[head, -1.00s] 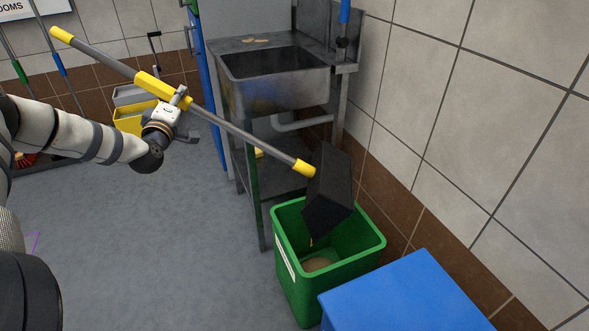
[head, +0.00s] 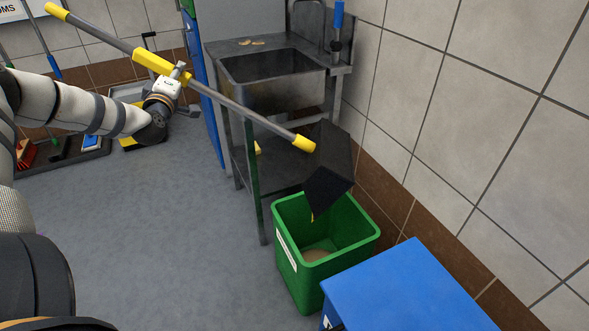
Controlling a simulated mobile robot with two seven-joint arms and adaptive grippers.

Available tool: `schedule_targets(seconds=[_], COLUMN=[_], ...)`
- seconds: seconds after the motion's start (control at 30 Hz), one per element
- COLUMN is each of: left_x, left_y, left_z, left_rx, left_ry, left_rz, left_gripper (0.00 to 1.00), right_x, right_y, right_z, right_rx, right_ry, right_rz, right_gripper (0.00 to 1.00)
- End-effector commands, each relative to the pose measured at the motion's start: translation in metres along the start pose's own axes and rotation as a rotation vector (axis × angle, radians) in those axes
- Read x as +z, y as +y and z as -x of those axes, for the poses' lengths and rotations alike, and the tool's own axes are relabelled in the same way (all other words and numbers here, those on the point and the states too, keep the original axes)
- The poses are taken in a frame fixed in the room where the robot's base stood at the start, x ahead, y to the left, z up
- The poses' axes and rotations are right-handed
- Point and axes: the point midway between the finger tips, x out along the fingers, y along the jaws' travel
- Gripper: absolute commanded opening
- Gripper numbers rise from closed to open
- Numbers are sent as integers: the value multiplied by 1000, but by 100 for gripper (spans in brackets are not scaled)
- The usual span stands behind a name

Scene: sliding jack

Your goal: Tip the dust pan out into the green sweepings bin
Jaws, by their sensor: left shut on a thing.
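The black dust pan (head: 329,165) hangs steeply tilted on the end of its long grey handle (head: 240,117) with yellow parts. Its lower edge is above the green sweepings bin (head: 357,249), with a small yellow bit at the lowest corner. The inside of the pan is turned away or hidden. The bin stands upright on the floor, with brownish sweepings (head: 316,255) on its bottom. My left gripper (head: 173,80) is shut on the handle at its yellow grip, up and left of the bin. My right gripper is not in view.
A metal sink stand (head: 275,68) is close behind the bin and pan. A blue box (head: 405,285) is in front of the bin, and the tiled wall (head: 470,120) is at right.

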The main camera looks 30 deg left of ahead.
Motion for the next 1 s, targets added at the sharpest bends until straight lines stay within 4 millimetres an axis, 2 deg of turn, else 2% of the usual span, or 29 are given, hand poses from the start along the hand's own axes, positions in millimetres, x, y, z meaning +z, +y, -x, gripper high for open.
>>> schedule_targets(seconds=[0.03, 0.17, 0.67, 1.0], left_x=[-10, -12, -36, -77], left_y=[17, 20, 4, -20], left_z=[-1, -2, 11, 30], left_rx=[16, 8, 7, 4], left_ry=[11, 7, -1, 1], left_rz=[16, 12, 7, -1], left_gripper=[0, 0, 0, 0], right_x=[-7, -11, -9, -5], right_y=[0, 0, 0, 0], right_z=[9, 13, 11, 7], right_rx=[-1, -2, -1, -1], right_ry=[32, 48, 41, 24], right_rz=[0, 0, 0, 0], right_gripper=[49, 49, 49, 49])
